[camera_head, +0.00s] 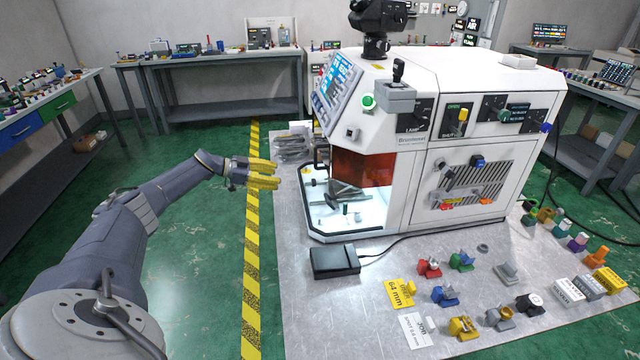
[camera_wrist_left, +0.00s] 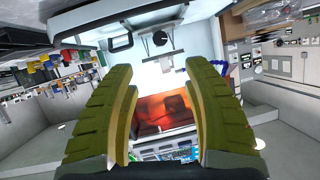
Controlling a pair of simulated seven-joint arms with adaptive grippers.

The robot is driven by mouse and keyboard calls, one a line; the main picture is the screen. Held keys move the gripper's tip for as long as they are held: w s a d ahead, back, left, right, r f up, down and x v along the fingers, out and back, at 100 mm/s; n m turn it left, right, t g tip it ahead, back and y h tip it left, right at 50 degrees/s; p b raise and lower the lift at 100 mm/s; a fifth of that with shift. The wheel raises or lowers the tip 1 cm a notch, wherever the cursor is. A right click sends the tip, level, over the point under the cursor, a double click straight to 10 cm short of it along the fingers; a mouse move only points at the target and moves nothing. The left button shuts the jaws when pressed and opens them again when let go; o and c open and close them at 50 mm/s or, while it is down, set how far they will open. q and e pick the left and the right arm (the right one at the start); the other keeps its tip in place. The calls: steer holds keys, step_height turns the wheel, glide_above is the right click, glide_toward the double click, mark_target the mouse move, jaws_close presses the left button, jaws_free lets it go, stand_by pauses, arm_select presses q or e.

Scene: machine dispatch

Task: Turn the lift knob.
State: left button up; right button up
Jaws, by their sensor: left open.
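The white machine (camera_head: 395,130) stands on the grey table, with several knobs and switches on its front and side. I cannot read a label marking the lift knob. Candidates on the side are a black knob (camera_head: 494,108), a blue-tipped knob (camera_head: 546,127) and a blue knob (camera_head: 478,162). My left gripper (camera_head: 277,174) is open and empty, with yellow fingers, to the left of the machine's lit chamber and apart from it. In the left wrist view its two fingers (camera_wrist_left: 158,68) are spread, with the chamber and its orange window (camera_wrist_left: 162,112) beyond them. My right gripper is not visible.
A black box (camera_head: 334,261) with a cable lies before the machine. Several coloured fixtures (camera_head: 462,261) and label cards (camera_head: 416,330) cover the table's right front. The table's left front is clear. A yellow-black floor strip (camera_head: 251,250) runs beside it.

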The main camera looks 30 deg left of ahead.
mark_target(313, 182)
arm_select(q)
steer(key=x, duration=1.5)
steer(key=shift+f, duration=0.1)
steer(key=shift+w+d, duration=0.1)
jaws_close()
